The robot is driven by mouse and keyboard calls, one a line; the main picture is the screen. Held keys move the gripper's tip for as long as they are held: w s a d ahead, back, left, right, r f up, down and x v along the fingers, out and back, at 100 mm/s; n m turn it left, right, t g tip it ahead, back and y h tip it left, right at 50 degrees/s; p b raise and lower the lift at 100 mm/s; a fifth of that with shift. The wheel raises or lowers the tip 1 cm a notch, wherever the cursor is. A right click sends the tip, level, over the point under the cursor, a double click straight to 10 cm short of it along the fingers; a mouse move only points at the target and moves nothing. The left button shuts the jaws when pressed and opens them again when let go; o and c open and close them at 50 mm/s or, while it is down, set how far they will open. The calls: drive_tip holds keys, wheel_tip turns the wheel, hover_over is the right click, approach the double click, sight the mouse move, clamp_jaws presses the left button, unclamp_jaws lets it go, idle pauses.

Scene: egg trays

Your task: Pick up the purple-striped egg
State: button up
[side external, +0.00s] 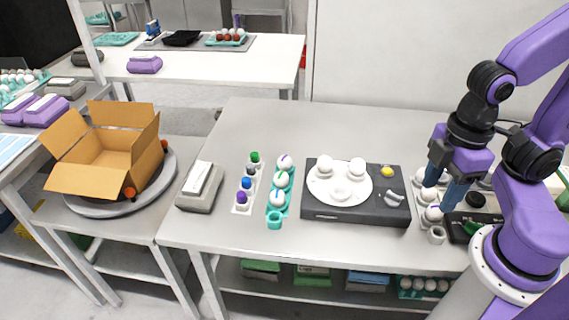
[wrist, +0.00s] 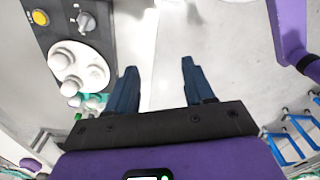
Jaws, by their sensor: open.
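A narrow teal egg holder (side external: 274,224) stands left of the middle of the table in the side external view. It holds three white eggs with coloured marks; its front cup is empty. The rear egg (side external: 285,162) shows a bluish-purple stripe. The stripe colours on the middle egg (side external: 282,180) and front egg (side external: 278,200) are too small to tell. My gripper (side external: 439,197) is open at the right of the table, far from this holder, over or beside a pale tray with white eggs. In the wrist view, its fingers (wrist: 158,67) are apart with nothing between them.
A black device with a white disc (side external: 340,187) carrying eggs stands between the teal holder and my gripper. A strip of coloured knobs (side external: 242,203) and a grey scale-like box (side external: 200,188) lie left of the holder. An open cardboard box (side external: 103,155) sits farther left.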

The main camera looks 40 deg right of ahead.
drive_tip(key=w+a+n, duration=0.1)
drive_tip(key=w+a, duration=0.4)
drive_tip(key=w, duration=0.6)
drive_tip(key=n+t, duration=0.2)
drive_tip(key=n, duration=0.2)
hover_over(285, 157)
drive_tip(key=s, duration=0.3)
wheel_tip(285, 157, down, 4)
drive_tip(key=f, duration=0.1)
drive_tip(key=w+f, duration=0.1)
drive_tip(key=f, duration=0.4)
drive_tip(key=w+f, duration=0.1)
drive_tip(key=f, duration=0.5)
drive_tip(key=w+f, duration=0.1)
drive_tip(key=f, duration=0.4)
drive_tip(key=shift+f, duration=0.3)
drive_tip(key=c, duration=0.3)
